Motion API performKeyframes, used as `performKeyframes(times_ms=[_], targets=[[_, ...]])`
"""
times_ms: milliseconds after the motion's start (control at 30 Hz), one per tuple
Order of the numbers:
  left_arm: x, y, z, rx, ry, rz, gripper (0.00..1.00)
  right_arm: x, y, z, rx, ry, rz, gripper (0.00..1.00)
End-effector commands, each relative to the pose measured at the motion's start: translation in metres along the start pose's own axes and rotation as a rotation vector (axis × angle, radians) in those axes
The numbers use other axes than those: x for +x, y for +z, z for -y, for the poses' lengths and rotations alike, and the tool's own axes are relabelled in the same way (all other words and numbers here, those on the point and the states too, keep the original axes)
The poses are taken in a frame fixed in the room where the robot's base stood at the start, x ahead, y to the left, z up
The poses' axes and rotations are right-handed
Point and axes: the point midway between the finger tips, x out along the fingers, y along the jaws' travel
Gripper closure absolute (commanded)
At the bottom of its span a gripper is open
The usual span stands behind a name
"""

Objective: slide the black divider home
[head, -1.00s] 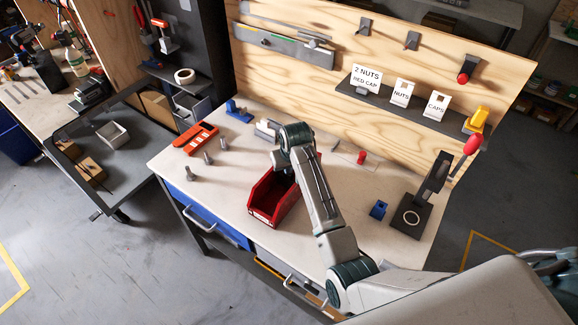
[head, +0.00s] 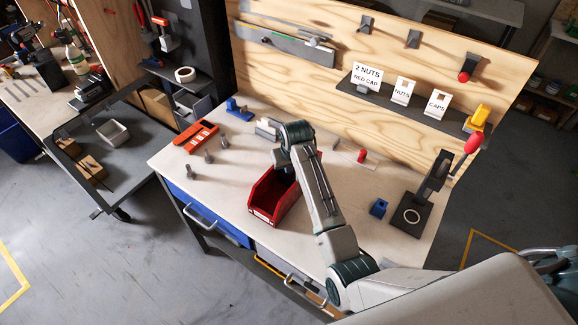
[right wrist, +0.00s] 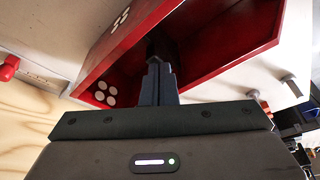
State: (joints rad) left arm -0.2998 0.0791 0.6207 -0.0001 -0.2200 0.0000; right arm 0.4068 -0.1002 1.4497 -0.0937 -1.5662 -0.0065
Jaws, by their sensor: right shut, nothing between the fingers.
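A red bin (head: 263,212) stands on the workbench, partly covered by my right arm in the head view. In the right wrist view the red bin (right wrist: 225,50) lies just beyond my right gripper (right wrist: 159,66). The gripper's fingers are shut together with nothing between them, and their tips reach into the bin's opening. A dark shape at the fingertips inside the bin may be the black divider. I cannot make out its edges or how it sits, nor whether the fingers touch it. My left gripper is not in view.

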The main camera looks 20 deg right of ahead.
Motion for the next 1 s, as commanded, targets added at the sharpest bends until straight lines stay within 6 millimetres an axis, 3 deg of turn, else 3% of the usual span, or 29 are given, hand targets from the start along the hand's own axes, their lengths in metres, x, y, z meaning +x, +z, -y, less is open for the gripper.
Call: performKeyframes(times_ms=[367,800,1000], targets=[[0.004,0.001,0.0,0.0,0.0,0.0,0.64,-0.026,-0.008,0.0,0.0,0.0,-0.008,1.0],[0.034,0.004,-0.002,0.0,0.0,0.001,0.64,-0.104,-0.007,0.0,0.0,0.0,-0.008,1.0],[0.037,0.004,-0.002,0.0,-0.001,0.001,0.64,-0.121,-0.007,0.0,0.0,0.0,-0.004,1.0]])
